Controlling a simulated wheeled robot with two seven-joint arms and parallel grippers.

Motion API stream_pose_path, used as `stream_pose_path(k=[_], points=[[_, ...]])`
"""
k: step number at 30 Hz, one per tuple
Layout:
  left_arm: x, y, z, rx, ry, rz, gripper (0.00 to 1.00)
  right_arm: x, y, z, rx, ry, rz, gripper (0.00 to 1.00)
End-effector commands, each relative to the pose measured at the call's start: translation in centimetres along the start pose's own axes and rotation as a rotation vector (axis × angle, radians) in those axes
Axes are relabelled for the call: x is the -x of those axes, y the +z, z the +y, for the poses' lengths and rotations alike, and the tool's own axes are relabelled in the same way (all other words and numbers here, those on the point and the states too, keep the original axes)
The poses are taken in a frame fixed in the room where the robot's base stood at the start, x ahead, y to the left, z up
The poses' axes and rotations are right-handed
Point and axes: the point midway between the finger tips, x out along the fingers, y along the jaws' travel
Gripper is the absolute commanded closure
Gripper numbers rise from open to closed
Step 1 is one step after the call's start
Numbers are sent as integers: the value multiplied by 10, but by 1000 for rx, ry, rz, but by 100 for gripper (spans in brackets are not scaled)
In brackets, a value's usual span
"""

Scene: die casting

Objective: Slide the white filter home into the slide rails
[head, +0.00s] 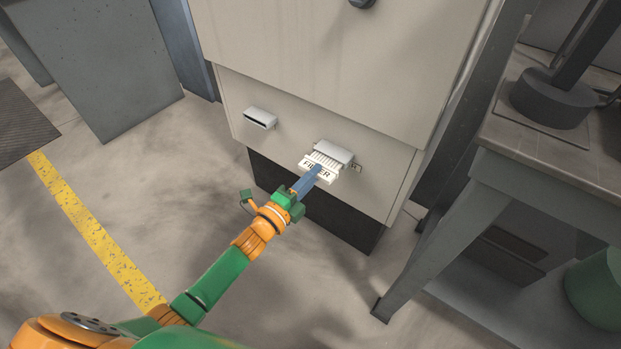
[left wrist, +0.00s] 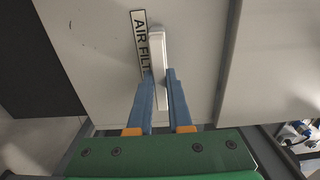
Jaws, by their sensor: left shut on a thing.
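The white filter (head: 318,168), with a dark-lettered front and a ribbed top, sits part way in the right-hand white housing (head: 335,150) on the cabinet's lower front. Its front part stands out of the housing. My left gripper (head: 313,177) is shut on the filter's front edge, its blue fingers reaching in from below. In the left wrist view the blue fingers (left wrist: 160,100) hold the filter (left wrist: 159,72) edge-on between them. The rails inside the housing are hidden. My right gripper is not in view.
A second white housing (head: 260,118) with a dark slot is to the left on the cabinet (head: 290,90). An "AIR FILT..." label (left wrist: 140,38) is beside the filter in the left wrist view. A metal table (head: 520,160) stands at the right. Floor in front is clear.

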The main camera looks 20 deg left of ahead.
Motion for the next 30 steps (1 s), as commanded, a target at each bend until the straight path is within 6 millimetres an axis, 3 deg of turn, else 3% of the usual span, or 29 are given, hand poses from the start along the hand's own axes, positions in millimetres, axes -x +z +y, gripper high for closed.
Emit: stream_pose_path(k=[30], points=[[-25, 0, 1, 0, 0, -1, 100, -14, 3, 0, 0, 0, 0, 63]])
